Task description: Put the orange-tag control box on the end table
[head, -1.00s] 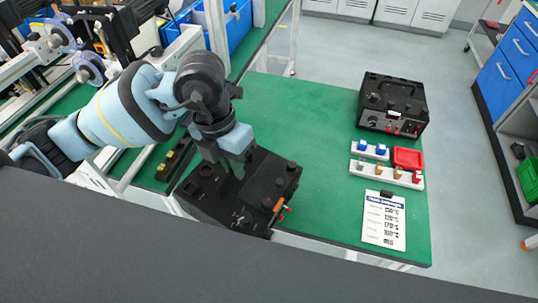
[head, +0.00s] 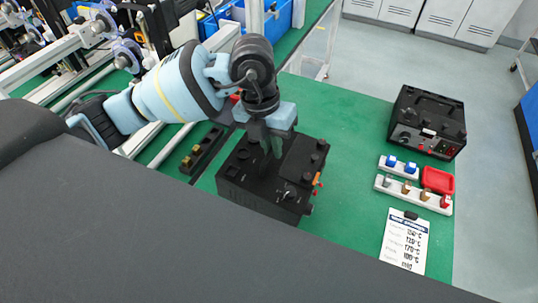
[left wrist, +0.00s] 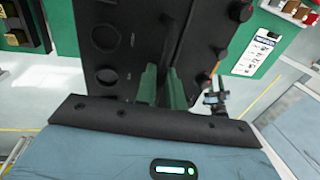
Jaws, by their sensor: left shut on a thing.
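The control box (head: 245,178) is black, with round openings and knobs on top and a small orange tag (head: 318,181) at its right side. My left gripper (head: 272,146) is shut on it from above, at the middle of its top. In the left wrist view the box (left wrist: 100,65) fills the upper middle, with my left gripper's greenish fingers (left wrist: 160,88) at it. The box is over the left part of the green-topped table (head: 330,125). I cannot tell whether its underside touches the table.
A second black box (head: 427,122) stands at the table's right. Near it are white holders with coloured pieces (head: 413,193), a red tray (head: 438,180) and a clipboard (head: 404,240). The middle of the tabletop is clear. A bench with rails (head: 75,65) lies at left.

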